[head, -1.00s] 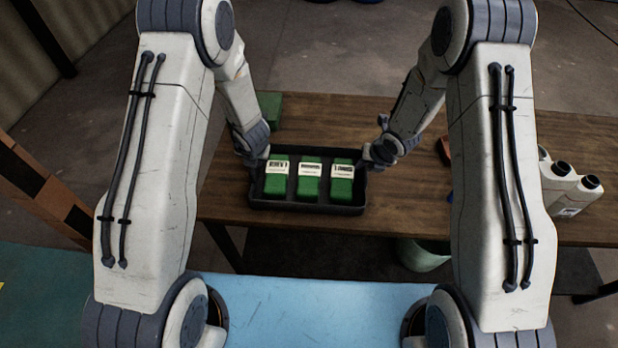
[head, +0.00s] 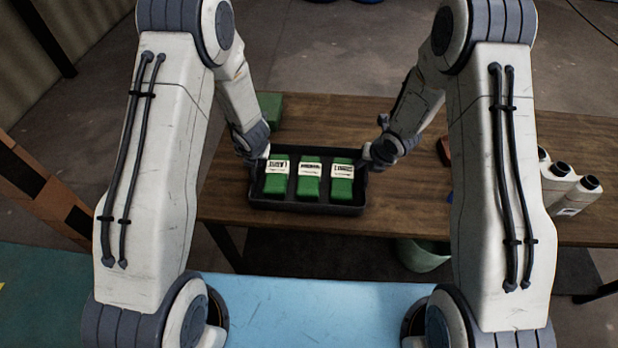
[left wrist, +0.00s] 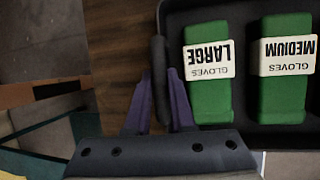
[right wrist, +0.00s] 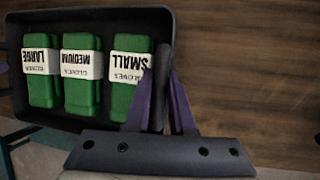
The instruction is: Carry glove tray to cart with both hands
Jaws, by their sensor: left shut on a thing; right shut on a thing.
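The black glove tray (head: 305,209) sits at the near edge of the wooden table, roughly level. I cannot tell whether it touches the tabletop. It holds three green glove boxes side by side: large (left wrist: 208,95), medium (left wrist: 283,90) and small (right wrist: 128,72), each with a white label. My left gripper (head: 258,164) is shut on the tray's left end; its purple fingers straddle the rim in the left wrist view (left wrist: 158,85). My right gripper (head: 369,163) is shut on the right end, likewise straddling the rim in the right wrist view (right wrist: 161,85).
The wooden table (head: 480,210) is bare just right of the tray. A green block (head: 269,108) lies behind the left gripper. White bottles (head: 573,190) stand at the right. A pale green bucket (head: 422,254) stands below the front edge. An orange-brown frame (head: 35,185) is at the left.

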